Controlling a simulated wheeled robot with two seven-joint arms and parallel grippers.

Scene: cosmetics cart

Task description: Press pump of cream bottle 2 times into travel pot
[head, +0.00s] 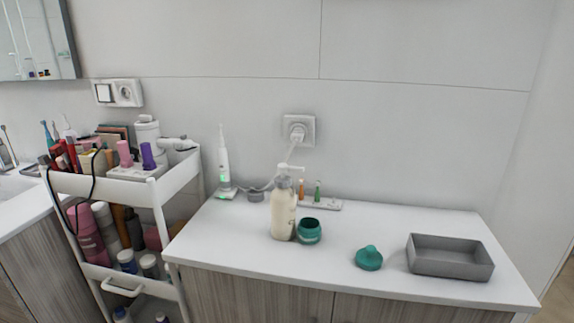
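The cream bottle (283,212) stands upright on the white counter, a cream-coloured body with a grey collar and a white pump head (285,168) on top. The travel pot (308,231) is a small teal pot standing open just right of the bottle, touching it or very close. A teal lid (369,258) with a knob lies on the counter further right, apart from the pot. Neither of my grippers is in the head view.
A grey tray (450,268) sits at the counter's right. An electric toothbrush (223,160) stands on its charger behind left, its cord running to the wall socket (299,130). A cosmetics cart (140,188) borders the counter's left. The counter's front left is clear.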

